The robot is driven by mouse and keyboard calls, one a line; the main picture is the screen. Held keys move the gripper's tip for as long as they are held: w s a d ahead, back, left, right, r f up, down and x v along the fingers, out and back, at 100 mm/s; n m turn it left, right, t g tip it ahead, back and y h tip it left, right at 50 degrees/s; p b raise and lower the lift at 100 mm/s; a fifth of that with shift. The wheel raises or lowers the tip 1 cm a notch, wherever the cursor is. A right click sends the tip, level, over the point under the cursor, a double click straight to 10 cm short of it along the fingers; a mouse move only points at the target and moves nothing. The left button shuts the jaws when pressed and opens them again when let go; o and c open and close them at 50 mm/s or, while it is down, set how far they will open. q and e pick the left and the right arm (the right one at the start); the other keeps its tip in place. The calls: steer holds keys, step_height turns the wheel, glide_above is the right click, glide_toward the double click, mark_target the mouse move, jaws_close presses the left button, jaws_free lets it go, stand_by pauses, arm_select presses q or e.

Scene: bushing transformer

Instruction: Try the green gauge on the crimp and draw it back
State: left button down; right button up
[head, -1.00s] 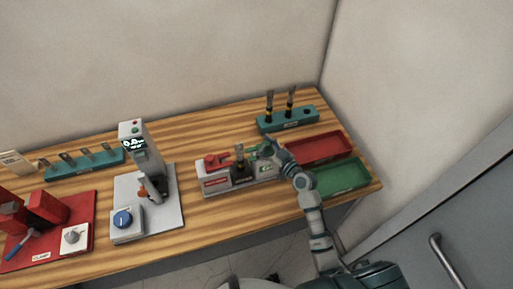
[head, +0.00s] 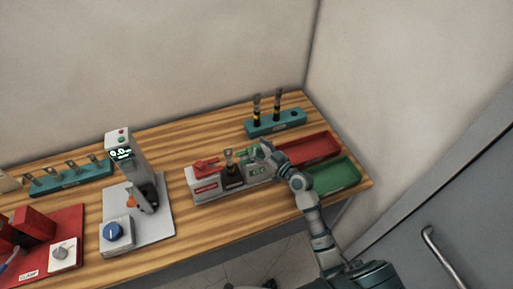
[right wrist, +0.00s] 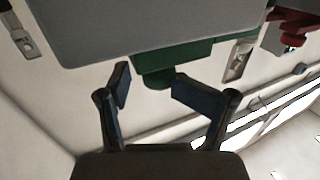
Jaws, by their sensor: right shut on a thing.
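The green gauge (head: 251,153) is at the right end of a grey gauge block (head: 206,190). My right gripper (head: 267,147) is at its right side and is shut on it. In the right wrist view, the gauge's green handle (right wrist: 155,80) sits between the two fingers of my right gripper (right wrist: 150,88). A dark piece with a metal lug on top (head: 229,155), which looks like the crimped part, stands upright in the middle of the block, left of the gauge. I cannot tell whether the gauge touches it. The red gauge (head: 206,163) lies at the block's left end. My left gripper is out of view.
A red tray (head: 332,142) and a green tray (head: 352,177) lie empty to the right. A teal rack (head: 262,128) with two upright pieces stands behind. A grey press (head: 165,222) with a display stands left. A red clamp station (head: 72,217) is at far left.

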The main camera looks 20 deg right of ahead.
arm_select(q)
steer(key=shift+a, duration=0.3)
arm_select(e)
steer(key=shift+w, duration=0.2)
steer(key=shift+d, duration=0.1)
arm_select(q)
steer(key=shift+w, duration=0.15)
arm_select(e)
steer(key=a+v, duration=0.1)
steer(key=v, duration=1)
steer(key=shift+s, duration=0.5)
steer(key=shift+d, duration=0.15)
